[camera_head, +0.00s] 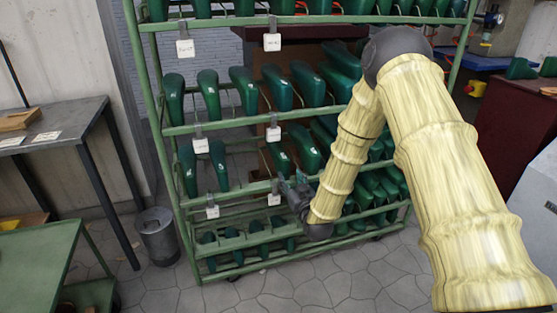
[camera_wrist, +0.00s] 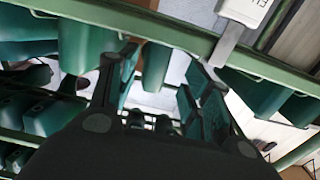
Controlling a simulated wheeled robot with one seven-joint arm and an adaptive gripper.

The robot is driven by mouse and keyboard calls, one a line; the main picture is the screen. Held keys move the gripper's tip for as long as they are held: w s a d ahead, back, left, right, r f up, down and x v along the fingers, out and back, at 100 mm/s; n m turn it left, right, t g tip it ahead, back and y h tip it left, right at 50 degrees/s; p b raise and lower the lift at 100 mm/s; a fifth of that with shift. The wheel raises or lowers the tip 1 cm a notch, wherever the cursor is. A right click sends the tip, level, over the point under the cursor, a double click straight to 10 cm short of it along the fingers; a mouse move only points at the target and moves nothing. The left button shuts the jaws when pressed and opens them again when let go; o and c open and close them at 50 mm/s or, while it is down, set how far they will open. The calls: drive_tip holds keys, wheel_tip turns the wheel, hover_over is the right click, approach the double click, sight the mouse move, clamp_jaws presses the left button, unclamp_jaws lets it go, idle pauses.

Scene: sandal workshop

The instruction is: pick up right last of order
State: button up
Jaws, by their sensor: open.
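Dark green shoe lasts hang in rows on a green rack. One row of lasts (camera_head: 209,94) is on an upper level, and another pair (camera_head: 188,169) hangs on the level below. My gripper (camera_head: 297,190) is at the rack's lower levels, near the lasts at the middle (camera_head: 302,148). In the wrist view my gripper (camera_wrist: 158,95) is open, its two fingers pointing in under a green rail (camera_wrist: 135,22). A green last (camera_wrist: 155,70) shows between the fingers, beyond the rail. I cannot tell from the labels which last is the ordered right one.
White tags (camera_head: 273,134) hang from the rack rails (camera_head: 225,125), and one tag (camera_wrist: 246,10) is close by my gripper. A metal bin (camera_head: 157,236) stands left of the rack. A grey table (camera_head: 75,118) and a green table (camera_head: 38,258) are at left. The stone floor in front is clear.

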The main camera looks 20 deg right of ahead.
sight(277, 155)
drive_tip(key=shift+w+r+b, duration=0.1)
drive_tip(key=shift+w+b, duration=1.2)
drive_tip(key=shift+w, duration=3.35)
drive_tip(key=c, duration=0.8)
